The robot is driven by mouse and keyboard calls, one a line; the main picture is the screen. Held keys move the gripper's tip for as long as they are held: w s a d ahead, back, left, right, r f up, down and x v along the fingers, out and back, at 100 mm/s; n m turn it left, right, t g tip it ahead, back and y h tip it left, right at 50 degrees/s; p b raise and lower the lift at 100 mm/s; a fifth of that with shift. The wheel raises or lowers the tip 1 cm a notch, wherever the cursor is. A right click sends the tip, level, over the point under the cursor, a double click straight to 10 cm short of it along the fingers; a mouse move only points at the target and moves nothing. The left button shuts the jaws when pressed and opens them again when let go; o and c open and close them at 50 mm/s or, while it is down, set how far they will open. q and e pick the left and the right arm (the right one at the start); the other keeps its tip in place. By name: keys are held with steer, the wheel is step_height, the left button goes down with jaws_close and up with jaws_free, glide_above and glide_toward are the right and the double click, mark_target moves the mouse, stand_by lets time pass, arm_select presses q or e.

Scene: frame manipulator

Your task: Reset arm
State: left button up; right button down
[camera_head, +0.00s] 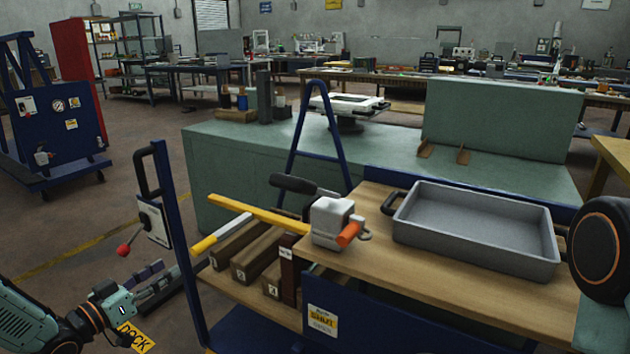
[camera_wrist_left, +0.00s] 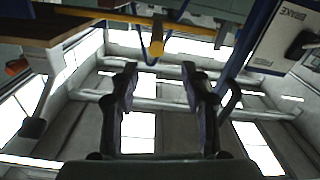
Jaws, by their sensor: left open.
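My left gripper (camera_head: 162,280) is at the lower left of the head view, low beside the blue cart post, with its arm coming in from the bottom left corner. In the left wrist view my left gripper (camera_wrist_left: 160,82) has its two dark fingers apart, with nothing between them. It points up toward the ceiling, and a yellow bar (camera_wrist_left: 157,45) shows beyond the fingertips. My right gripper is not in view; only a dark round part of my own body shows at the right edge.
The brake panel (camera_head: 153,222) with a red-knobbed lever (camera_head: 124,249) stands close above the left gripper. A grey tray (camera_head: 480,232) lies on the wooden cart top (camera_head: 372,250). A small vise-like block (camera_head: 330,222) is left of it. Floor at left is open.

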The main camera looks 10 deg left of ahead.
arm_select(q)
steer(key=s+d+f+n+g+y+p, duration=0.2)
steer(key=s+d+f+n+g+y, duration=0.25)
steer(key=s+d+f+g, duration=0.65)
steer(key=s+d+f+m+g+p, duration=0.1)
steer(key=s+d+g+p, duration=0.1)
steer(key=s, duration=1)
steer(key=s+d+f+m+g+y+p, duration=0.1)
steer(key=s+d+g+p, duration=0.1)
steer(key=s+d, duration=0.5)
steer(key=s+g, duration=0.1)
steer(key=s, duration=0.5)
steer(key=shift+s+d+g, duration=0.2)
steer(key=shift+s+g, duration=0.1)
steer(key=shift+g, duration=0.1)
steer(key=shift+y, duration=0.25)
